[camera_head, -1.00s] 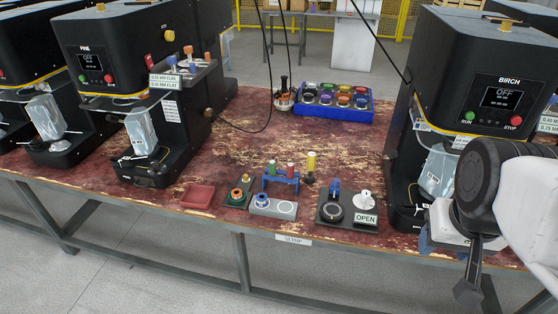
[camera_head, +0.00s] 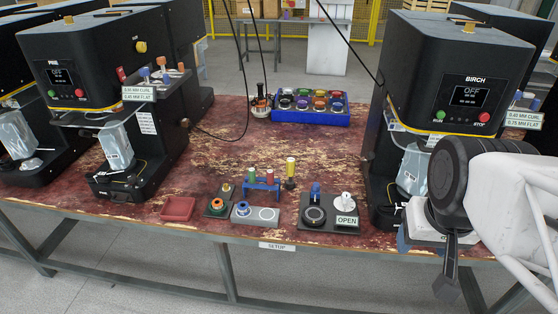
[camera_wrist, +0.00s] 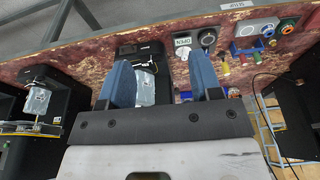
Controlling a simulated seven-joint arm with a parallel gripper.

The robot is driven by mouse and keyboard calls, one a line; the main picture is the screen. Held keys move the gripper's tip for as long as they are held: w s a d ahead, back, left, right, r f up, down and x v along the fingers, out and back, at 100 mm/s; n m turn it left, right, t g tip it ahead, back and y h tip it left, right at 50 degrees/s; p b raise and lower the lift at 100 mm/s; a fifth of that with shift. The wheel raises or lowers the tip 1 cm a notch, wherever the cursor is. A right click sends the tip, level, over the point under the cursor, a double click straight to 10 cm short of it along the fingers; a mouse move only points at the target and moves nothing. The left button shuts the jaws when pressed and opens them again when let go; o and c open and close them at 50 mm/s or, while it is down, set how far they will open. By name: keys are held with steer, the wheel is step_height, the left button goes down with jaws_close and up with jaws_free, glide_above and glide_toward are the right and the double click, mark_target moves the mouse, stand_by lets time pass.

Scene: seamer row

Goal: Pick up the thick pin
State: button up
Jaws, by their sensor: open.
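Several small upright pins stand mid-table in the head view. Two are at the blue rack (camera_head: 262,184): a green-topped pin (camera_head: 252,174) and a red-topped pin (camera_head: 270,176). A taller yellow-topped pin (camera_head: 290,167) with a dark lower part stands just right of it. I cannot tell by thickness which is the thick pin. My gripper (camera_head: 447,278) is at the right, by the table's front edge, well away from the pins. In the wrist view my gripper (camera_wrist: 162,82) has its two blue fingers apart with nothing held; the blue rack (camera_wrist: 242,50) is to their right.
A black plate with an OPEN sign (camera_head: 346,221) lies between pins and gripper. The BIRCH machine (camera_head: 465,75) stands beside my arm. A red tray (camera_head: 178,209), a grey block (camera_head: 262,217) and a blue crate (camera_head: 310,117) are nearby. The table behind the pins is mostly clear.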

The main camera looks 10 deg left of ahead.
steer(key=w+a+r+n, duration=0.1)
steer(key=w+a+n, duration=0.1)
steer(key=w, duration=0.5)
steer(key=w+a+n, duration=0.2)
steer(key=w+a, duration=0.1)
steer(key=w, duration=0.5)
steer(key=n+g, duration=0.3)
steer(key=n, duration=0.8)
glide_above(272, 172)
step_height(272, 172, down, 25)
steer(key=shift+w+f, duration=0.1)
steer(key=shift+f, duration=0.15)
